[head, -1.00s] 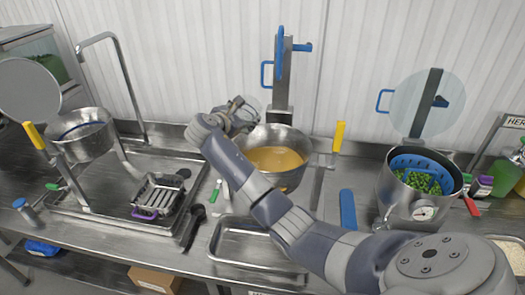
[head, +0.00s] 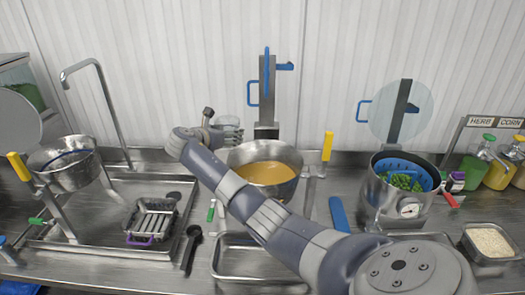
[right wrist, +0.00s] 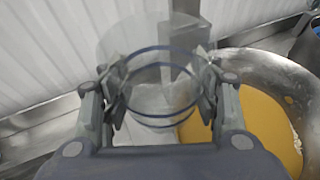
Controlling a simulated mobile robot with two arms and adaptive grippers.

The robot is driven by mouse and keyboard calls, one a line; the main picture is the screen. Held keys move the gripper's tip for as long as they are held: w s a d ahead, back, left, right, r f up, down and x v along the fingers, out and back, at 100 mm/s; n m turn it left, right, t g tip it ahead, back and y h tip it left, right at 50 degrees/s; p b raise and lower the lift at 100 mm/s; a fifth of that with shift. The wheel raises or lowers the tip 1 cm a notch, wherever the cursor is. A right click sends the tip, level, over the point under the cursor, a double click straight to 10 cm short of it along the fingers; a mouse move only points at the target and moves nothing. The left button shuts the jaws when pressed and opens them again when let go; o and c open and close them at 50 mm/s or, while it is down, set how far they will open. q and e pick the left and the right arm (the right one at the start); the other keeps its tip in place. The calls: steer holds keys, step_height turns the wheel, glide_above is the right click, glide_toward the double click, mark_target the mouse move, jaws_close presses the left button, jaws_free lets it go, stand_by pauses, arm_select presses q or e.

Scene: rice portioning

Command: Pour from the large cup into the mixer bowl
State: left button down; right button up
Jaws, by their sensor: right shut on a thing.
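The mixer bowl (head: 285,187) is a steel bowl with a smooth orange-yellow filling, in the middle of the head view. Its rim also shows at right in the right wrist view (right wrist: 284,72). My right gripper (head: 229,133) is at the bowl's back left in the head view. It is shut on a large clear cup (right wrist: 150,48), which has dark rings and lies between both fingers in the right wrist view. The cup is small and faint in the head view (head: 227,117). I cannot tell what it holds. My left gripper is not in view.
The mixer's upright head with blue handles (head: 267,92) stands behind the bowl. A steel pot (head: 384,203) with a blue basket of greens is at right. An empty steel tray (head: 228,275) lies in front, partly behind my arm. A sink (head: 110,185) is at left.

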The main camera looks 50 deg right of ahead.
stand_by(0.4)
steer(key=s+a+r, duration=0.3)
steer(key=s+a, duration=0.4)
steer(key=s, duration=0.2)
steer(key=shift+s+a, duration=0.2)
steer(key=shift+s, duration=0.1)
stand_by(0.3)
stand_by(0.3)
